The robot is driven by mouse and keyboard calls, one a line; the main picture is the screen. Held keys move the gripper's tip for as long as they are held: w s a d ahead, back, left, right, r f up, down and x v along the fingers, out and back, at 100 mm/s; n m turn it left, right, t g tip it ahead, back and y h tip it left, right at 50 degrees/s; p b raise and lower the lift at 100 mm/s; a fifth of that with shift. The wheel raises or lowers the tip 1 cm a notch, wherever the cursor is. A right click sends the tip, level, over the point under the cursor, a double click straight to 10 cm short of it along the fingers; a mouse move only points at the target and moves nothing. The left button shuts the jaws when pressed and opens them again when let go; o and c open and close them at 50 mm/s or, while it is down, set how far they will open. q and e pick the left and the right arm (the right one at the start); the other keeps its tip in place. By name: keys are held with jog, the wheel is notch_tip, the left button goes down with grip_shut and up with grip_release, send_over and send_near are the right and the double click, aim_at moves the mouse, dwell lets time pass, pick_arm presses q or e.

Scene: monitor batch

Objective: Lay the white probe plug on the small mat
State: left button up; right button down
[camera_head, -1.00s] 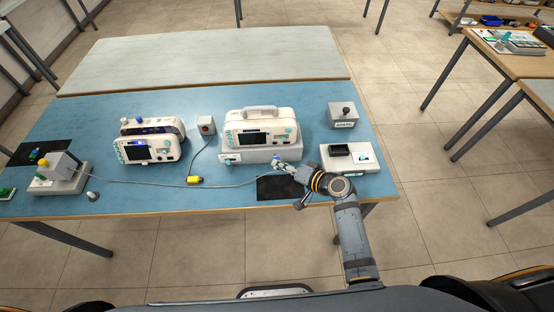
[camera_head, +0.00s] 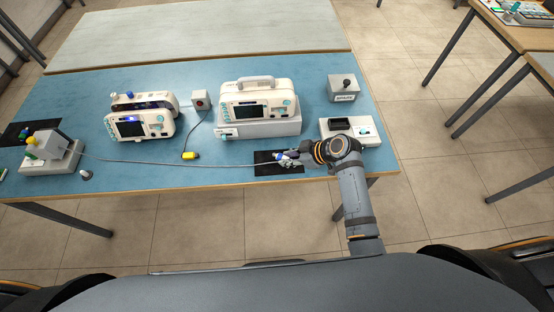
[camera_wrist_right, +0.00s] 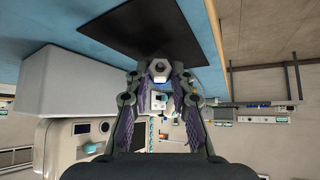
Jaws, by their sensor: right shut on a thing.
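My right gripper (camera_head: 287,158) is shut on the white probe plug, which shows as a pale piece with a hexagonal end between the fingertips (camera_wrist_right: 159,71) in the right wrist view. A thin grey cable (camera_head: 200,164) runs from the grey box at the left to the gripper. The small black mat (camera_head: 264,169) lies by the table's front edge. The gripper is over its right part; the wrist view also shows the mat (camera_wrist_right: 130,30) beyond the fingertips. I cannot tell whether the plug touches the mat. My left gripper is not in view.
Behind the mat stands a white monitor (camera_head: 259,100) on a grey base. A grey tray (camera_head: 367,129) is close to my right wrist. A yellow connector (camera_head: 190,156) and a grey box (camera_head: 50,155) are to the left. Another black mat (camera_head: 14,135) is far left.

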dwell(0.4)
jog(key=shift+f+b, duration=0.65)
jog(key=shift+f, duration=0.4)
jog(key=c, duration=1.1)
grip_release()
jog(key=v, duration=1.2)
